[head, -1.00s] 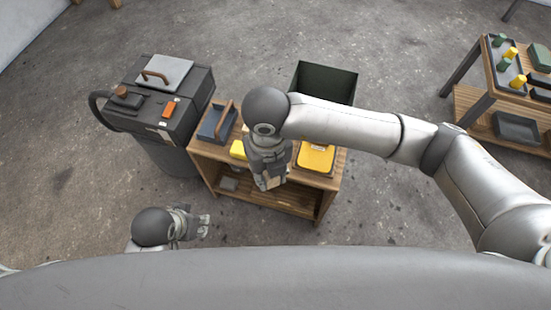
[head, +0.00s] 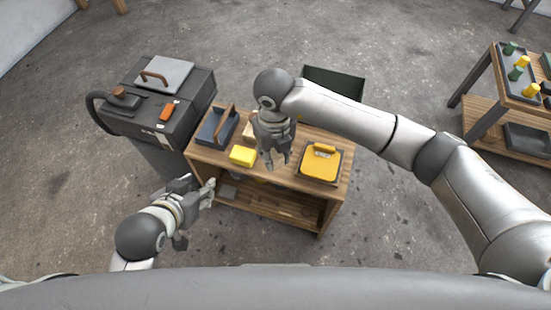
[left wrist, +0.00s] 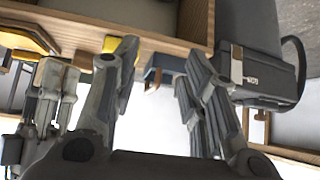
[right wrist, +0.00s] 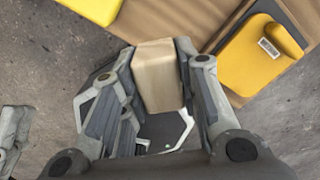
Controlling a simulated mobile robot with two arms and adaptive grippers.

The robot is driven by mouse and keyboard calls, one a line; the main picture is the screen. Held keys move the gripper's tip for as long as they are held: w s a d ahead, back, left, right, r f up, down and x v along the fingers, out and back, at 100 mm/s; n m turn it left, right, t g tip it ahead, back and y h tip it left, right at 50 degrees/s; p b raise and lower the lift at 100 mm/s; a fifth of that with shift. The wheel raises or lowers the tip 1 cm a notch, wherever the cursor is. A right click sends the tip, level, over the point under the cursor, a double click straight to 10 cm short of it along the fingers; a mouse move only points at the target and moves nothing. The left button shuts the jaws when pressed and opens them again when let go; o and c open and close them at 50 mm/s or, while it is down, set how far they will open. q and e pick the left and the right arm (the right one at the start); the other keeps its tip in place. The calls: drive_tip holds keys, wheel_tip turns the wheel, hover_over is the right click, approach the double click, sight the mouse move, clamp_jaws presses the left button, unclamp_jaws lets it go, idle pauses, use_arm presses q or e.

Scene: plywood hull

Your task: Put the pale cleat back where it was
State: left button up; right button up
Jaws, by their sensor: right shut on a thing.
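The pale cleat, a plain light wooden block (right wrist: 158,75), is between the fingers of my right gripper (right wrist: 158,50) in the right wrist view. In the head view my right gripper (head: 275,163) is over the wooden bench (head: 290,186), between a yellow block (head: 243,155) and a yellow case (head: 320,163); the gripper hides most or all of the cleat. I cannot tell whether the cleat touches the bench. My left gripper (head: 210,190) is at the bench's front left edge. Its fingers (left wrist: 160,75) are apart and empty in the left wrist view.
A dark tray with a brown handle (head: 217,127) sits on the bench's left end. A dark machine (head: 155,100) stands left of the bench, and a dark green bin (head: 335,85) behind it. A second table (head: 520,85) is far right. Open floor lies to the right.

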sight(275, 153)
drive_tip(key=w+f, duration=0.2)
drive_tip(key=f, duration=0.1)
drive_tip(key=shift+w+b, duration=0.15)
drive_tip(key=shift+b, duration=0.25)
wheel_tip(275, 153, down, 3)
drive_tip(key=shift+w+d+r+b, duration=0.1)
drive_tip(key=shift+w+b, duration=0.05)
drive_tip(key=shift+b, duration=0.4)
use_arm(q)
drive_tip(key=w+d+r+t+h, duration=0.1)
drive_tip(key=w+d+r+t, duration=0.2)
drive_tip(key=w+r+t, duration=0.3)
wheel_tip(275, 153, up, 2)
drive_tip(key=shift+w+r+h, duration=0.1)
drive_tip(key=shift+w+h, duration=0.2)
drive_tip(key=shift+w, duration=0.15)
use_arm(e)
drive_tip(key=shift+f, duration=0.2)
drive_tip(key=shift+f, duration=0.1)
drive_tip(key=o, duration=0.9)
use_arm(q)
drive_tip(key=shift+w+r, duration=0.15)
drive_tip(key=shift+r, duration=0.15)
